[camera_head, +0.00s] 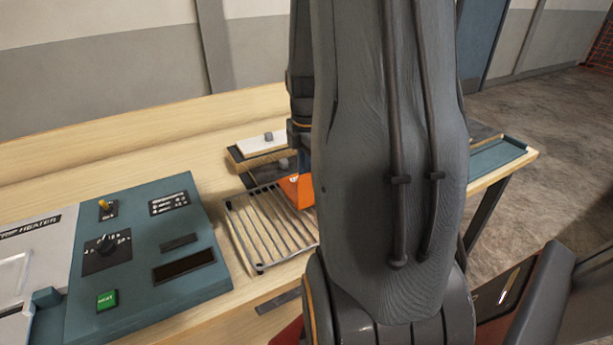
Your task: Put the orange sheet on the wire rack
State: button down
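The orange sheet (296,189) shows only in part, to the left of my arm, which hides the rest of it. It appears tilted, and its lower edge is at or over the right back part of the wire rack. I cannot tell whether it touches the rack. The wire rack (262,229) lies on the wooden bench, its bars otherwise bare. My gripper (302,158) is mostly hidden behind my arm, just above the orange sheet. Its fingers do not show clearly, so I cannot tell whether they hold the sheet.
A teal console (145,258) with a knob, a toggle and a green button stands left of the rack, beside a grey strip heater (35,255). Behind the rack are a white-topped block with a small grey knob (262,143) and a dark piece. A teal tray (497,155) lies at the bench's right end.

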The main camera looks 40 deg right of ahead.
jog(key=shift+f, duration=0.15)
jog(key=c, duration=1.6)
grip_release()
notch_tip(320, 180, up, 12)
jog(key=shift+r+b, duration=0.2)
jog(key=shift+b, duration=0.65)
jog(key=shift+a, duration=0.1)
